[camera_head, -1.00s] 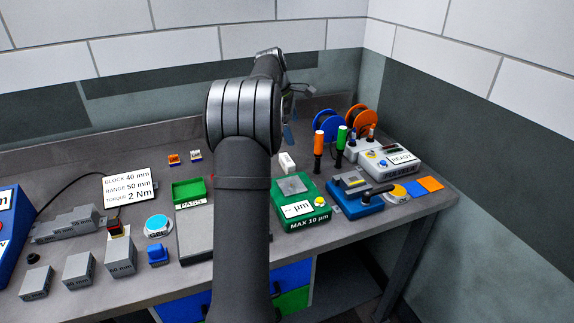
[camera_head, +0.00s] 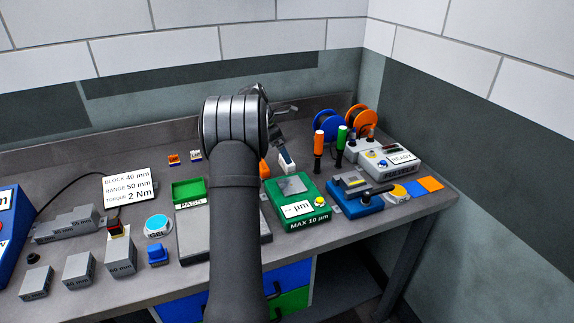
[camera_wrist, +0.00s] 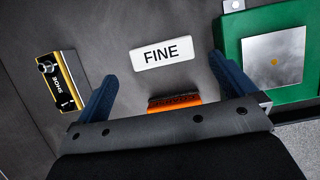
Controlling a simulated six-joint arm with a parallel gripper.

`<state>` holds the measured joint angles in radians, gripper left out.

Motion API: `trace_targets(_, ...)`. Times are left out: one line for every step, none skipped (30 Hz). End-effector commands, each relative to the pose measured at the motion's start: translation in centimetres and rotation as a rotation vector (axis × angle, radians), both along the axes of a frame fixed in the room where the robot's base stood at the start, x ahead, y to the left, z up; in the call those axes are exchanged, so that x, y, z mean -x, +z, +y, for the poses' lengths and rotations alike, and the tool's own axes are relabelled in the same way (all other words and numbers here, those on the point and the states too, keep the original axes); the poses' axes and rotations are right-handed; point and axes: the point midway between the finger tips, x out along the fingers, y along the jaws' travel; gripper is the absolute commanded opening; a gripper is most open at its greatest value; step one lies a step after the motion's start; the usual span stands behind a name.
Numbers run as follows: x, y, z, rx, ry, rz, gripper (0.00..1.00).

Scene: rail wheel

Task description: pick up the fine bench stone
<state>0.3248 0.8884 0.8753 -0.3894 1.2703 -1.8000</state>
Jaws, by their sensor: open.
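A white block marked FINE (camera_wrist: 165,52) lies on the bench top, roughly between and just past my fingertips in the wrist view. In the head view a small white block (camera_head: 288,166) near the back of the bench appears to be the same one. My gripper (camera_wrist: 161,68) is open and empty, its two blue fingers spread wider than the block. In the head view my gripper (camera_head: 284,142) is over the back of the bench, partly hidden by my arm. An orange piece with a dark, rough top (camera_wrist: 175,100) lies near my gripper's palm, partly hidden by it.
A green gauge box (camera_wrist: 275,55) with a grey plate lies close to my right finger. A yellow-and-black box marked SHOE (camera_wrist: 62,82) lies left of my left finger. Orange and green-handled tools (camera_head: 318,146) stand right of the white block. Bare bench surrounds the FINE block.

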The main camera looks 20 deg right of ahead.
Motion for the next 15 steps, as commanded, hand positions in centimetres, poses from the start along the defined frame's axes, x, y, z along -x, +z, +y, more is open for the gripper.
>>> trace_targets(0.0, -0.3, -0.2, 0.0, 0.0, 0.0, 1.0)
trace_targets(0.0, -0.5, -0.2, 0.0, 0.0, 0.0, 1.0)
trace_targets(0.0, -0.6, -0.3, 0.0, -0.001, -0.001, 1.0)
trace_targets(0.0, -0.7, -0.3, 0.0, -0.001, -0.001, 1.0)
trace_targets(0.0, -0.8, -0.4, 0.0, -0.001, -0.001, 1.0)
trace_targets(0.0, -1.0, -0.5, 0.0, -0.001, -0.001, 1.0)
trace_targets(0.1, -1.2, -0.6, 0.0, -0.001, 0.0, 1.0)
trace_targets(0.1, -1.5, -0.7, 0.0, -0.001, 0.0, 1.0)
trace_targets(0.2, -2.0, -1.0, 0.0, -0.002, 0.001, 1.0)
trace_targets(0.2, -2.4, -1.2, -0.001, -0.002, 0.001, 1.0)
trace_targets(0.2, -2.8, -1.4, -0.001, -0.002, 0.001, 1.0)
trace_targets(0.3, -3.4, -1.7, -0.001, -0.002, 0.001, 1.0)
trace_targets(0.4, -3.8, -1.9, -0.001, -0.002, 0.002, 1.0)
trace_targets(0.3, -4.2, -2.1, 0.0, -0.002, 0.001, 1.0)
trace_targets(0.3, -4.7, -2.3, 0.001, -0.002, 0.0, 1.0)
